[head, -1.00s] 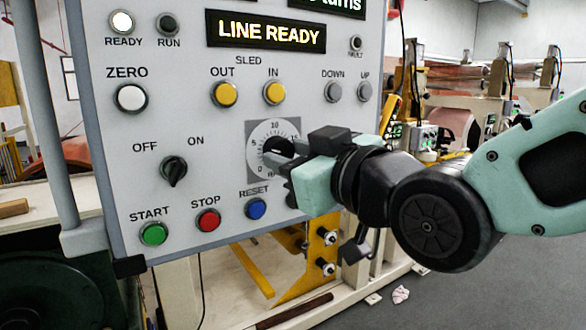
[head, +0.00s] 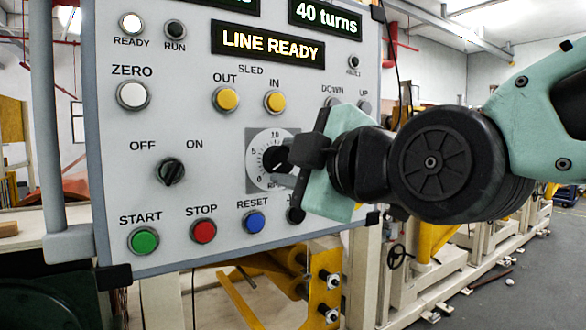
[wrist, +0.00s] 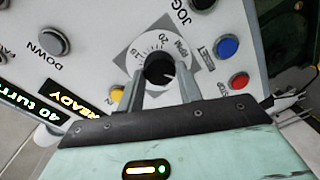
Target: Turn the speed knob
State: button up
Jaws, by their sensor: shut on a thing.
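The speed knob (head: 277,158) is a small black round knob on a white dial (head: 257,143) marked with numbers, on the grey control panel (head: 120,200). My gripper (head: 278,166) reaches it from the right and partly hides the knob and the dial's right side. In the wrist view, the knob (wrist: 159,70) sits between the two fingertips of my gripper (wrist: 161,80), which are shut on it.
A blue reset button (head: 252,222), red stop button (head: 203,231) and yellow IN button (head: 275,102) are close to the dial. Displays read "LINE READY" (head: 268,45) and "40 turns" (head: 327,18). Open floor (head: 510,290) lies at the right.

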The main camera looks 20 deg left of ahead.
jog(key=shift+n, duration=1.1)
jog(key=o, duration=1)
